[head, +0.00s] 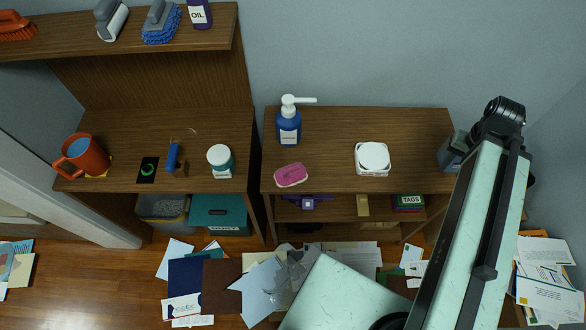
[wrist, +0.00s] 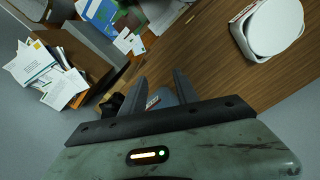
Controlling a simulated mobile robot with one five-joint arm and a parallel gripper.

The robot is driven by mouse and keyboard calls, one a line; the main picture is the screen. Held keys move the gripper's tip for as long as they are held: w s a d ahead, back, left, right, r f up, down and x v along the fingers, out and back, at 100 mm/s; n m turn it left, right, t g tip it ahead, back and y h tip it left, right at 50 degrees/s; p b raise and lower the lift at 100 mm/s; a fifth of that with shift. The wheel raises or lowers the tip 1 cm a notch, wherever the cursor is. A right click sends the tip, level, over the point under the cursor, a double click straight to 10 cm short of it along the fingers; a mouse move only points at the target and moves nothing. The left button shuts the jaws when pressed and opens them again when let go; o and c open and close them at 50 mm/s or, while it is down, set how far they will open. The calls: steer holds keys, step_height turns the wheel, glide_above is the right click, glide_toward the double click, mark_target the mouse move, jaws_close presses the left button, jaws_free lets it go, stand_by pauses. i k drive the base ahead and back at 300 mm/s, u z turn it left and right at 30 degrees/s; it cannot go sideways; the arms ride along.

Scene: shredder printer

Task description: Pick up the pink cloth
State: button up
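A small pink cloth-like piece (head: 291,175) lies near the front edge of the right wooden desk in the head view, left of its middle. It does not show in the wrist view. My gripper (wrist: 160,84) has its two dark fingers apart in the wrist view. A grey-blue thing with a small label (wrist: 158,98) shows between and beyond them; I see no clear contact. In the head view my arm reaches up to the desk's right end, far from the pink piece, and my fingertips are not clearly visible there.
A blue pump bottle (head: 289,125) stands just behind the pink piece. A white round-topped container (head: 373,158) stands between it and my arm. A dark grey item (head: 452,152) stands beside my arm. Papers (head: 190,280) litter the floor in front.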

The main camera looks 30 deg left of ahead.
mark_target(295, 173)
steer(key=u, duration=0.05)
steer(key=k, duration=2.25)
steer(key=u, duration=1.6)
steer(key=i, duration=1.7)
